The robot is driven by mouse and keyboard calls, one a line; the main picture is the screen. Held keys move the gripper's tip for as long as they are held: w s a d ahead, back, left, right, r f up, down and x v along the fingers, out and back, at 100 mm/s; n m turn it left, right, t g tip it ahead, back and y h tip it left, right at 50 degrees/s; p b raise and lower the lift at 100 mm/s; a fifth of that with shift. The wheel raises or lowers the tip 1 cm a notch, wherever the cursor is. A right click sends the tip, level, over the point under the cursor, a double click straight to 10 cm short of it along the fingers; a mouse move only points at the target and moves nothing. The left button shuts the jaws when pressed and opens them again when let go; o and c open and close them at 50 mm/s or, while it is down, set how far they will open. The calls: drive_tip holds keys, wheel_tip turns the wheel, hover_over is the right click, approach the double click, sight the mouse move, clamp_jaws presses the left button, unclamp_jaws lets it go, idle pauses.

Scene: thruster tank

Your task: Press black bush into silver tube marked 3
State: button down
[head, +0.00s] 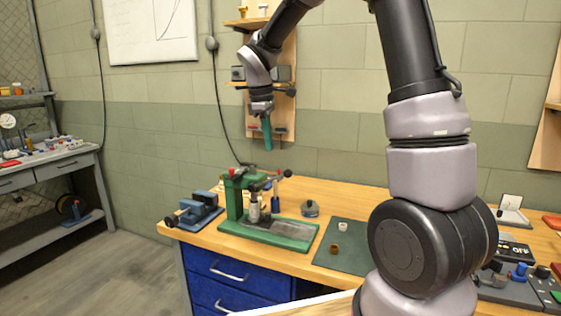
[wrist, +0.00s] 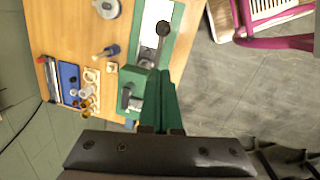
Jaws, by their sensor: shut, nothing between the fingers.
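My gripper (head: 267,146) is shut and empty, its green fingers pointing down in the air above and behind the bench press. In the wrist view the fingers (wrist: 167,85) are together, with the press below them. I cannot pick out the black bush in either view.
A blue vice (head: 196,207) is left of the press. A round tin (head: 310,208) and a dark mat (head: 348,262) with a brown ring (head: 334,249) and a white ring (head: 343,228) are right of it. Small cups and rings (wrist: 88,92) lie beside the press.

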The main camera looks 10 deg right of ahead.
sight(285, 171)
drive_tip(key=d+f, duration=0.3)
drive_tip(key=f, duration=0.3)
drive_tip(key=shift+s+d, duration=0.15)
drive_tip(key=shift+s, duration=0.3)
drive_tip(key=shift+s+d+f, duration=0.4)
drive_tip(key=shift+d+f, duration=0.15)
drive_tip(key=shift+f, duration=0.05)
